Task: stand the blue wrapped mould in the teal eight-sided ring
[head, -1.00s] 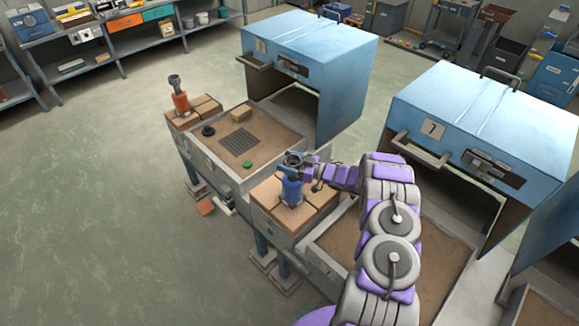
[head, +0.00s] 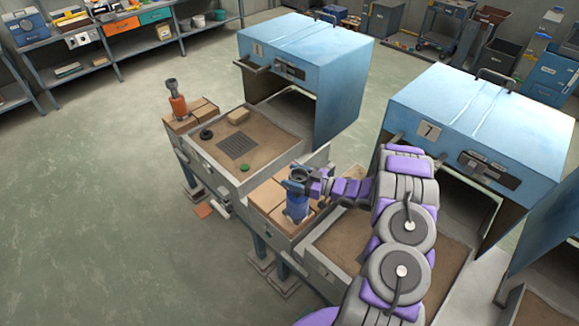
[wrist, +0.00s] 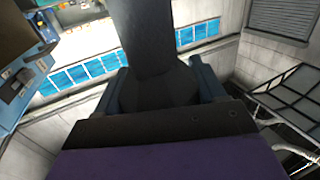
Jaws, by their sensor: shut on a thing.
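The blue wrapped mould (head: 297,207) is upright, with a blue body and a grey cup top. It is over the brick-topped stand between the two sand beds; I cannot tell whether its base touches the bricks. My gripper (head: 299,181) is shut on its upper part from the right. In the wrist view, a dark grey part of the mould (wrist: 150,40) rises between the blue fingers of my gripper (wrist: 160,85). I cannot make out a teal eight-sided ring for certain. A small green piece (head: 245,168) lies on the left sand bed, its shape too small to tell.
The left sand bed (head: 270,150) also holds a dark grate (head: 238,147), a black ring-like piece (head: 206,133) and a tan block (head: 238,117). An orange wrapped mould (head: 178,104) stands on bricks at far left. Blue hoods (head: 305,55) (head: 480,125) stand behind the beds.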

